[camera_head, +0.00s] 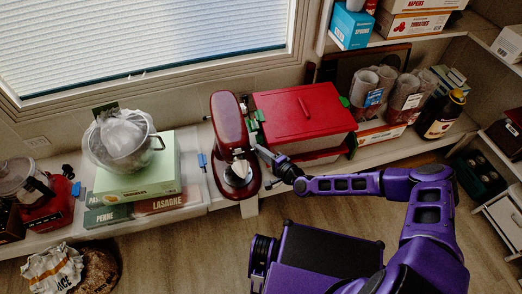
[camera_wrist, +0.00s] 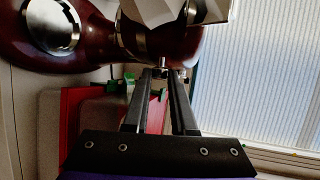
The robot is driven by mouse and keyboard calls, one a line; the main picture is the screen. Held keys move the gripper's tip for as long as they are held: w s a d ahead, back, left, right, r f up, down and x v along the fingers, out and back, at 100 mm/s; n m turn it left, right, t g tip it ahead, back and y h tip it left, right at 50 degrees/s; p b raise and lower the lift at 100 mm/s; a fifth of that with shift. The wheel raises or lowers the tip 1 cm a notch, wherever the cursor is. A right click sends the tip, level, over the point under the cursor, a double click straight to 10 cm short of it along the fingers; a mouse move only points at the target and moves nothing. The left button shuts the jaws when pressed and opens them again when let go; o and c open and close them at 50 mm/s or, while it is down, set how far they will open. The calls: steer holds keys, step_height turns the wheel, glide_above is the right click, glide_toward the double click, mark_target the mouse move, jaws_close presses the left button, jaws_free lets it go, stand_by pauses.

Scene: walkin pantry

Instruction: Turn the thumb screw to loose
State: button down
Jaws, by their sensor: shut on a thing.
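A dark red stand mixer (camera_head: 227,122) stands on the counter below the window. My gripper (camera_head: 256,147) reaches in from the right to the side of the mixer head. In the wrist view my gripper (camera_wrist: 161,72) points up at the mixer, its two fingers shut on the small metal thumb screw (camera_wrist: 161,63) on the mixer's head. The fingertips partly hide the screw, so its turn angle cannot be told.
The window (camera_wrist: 260,85) is behind.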

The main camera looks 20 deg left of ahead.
steer(key=shift+a+f+n+t+y, duration=0.1)
steer(key=shift+f+n+t+y, duration=0.15)
steer(key=shift+n+t+y, duration=0.6)
steer(key=shift+f+n+t+y, duration=0.2)
steer(key=shift+f+n+y, duration=0.15)
steer(key=shift+y, duration=0.85)
steer(key=shift+a+f+n+t+y, duration=0.1)
steer(key=shift+f+n+t+y, duration=0.1)
steer(key=shift+n+t+y, duration=0.65)
steer(key=shift+w+d+y, duration=0.15)
steer(key=shift+y, duration=0.35)
steer(key=c, duration=0.7)
jaws_free()
steer(key=shift+c, duration=0.2)
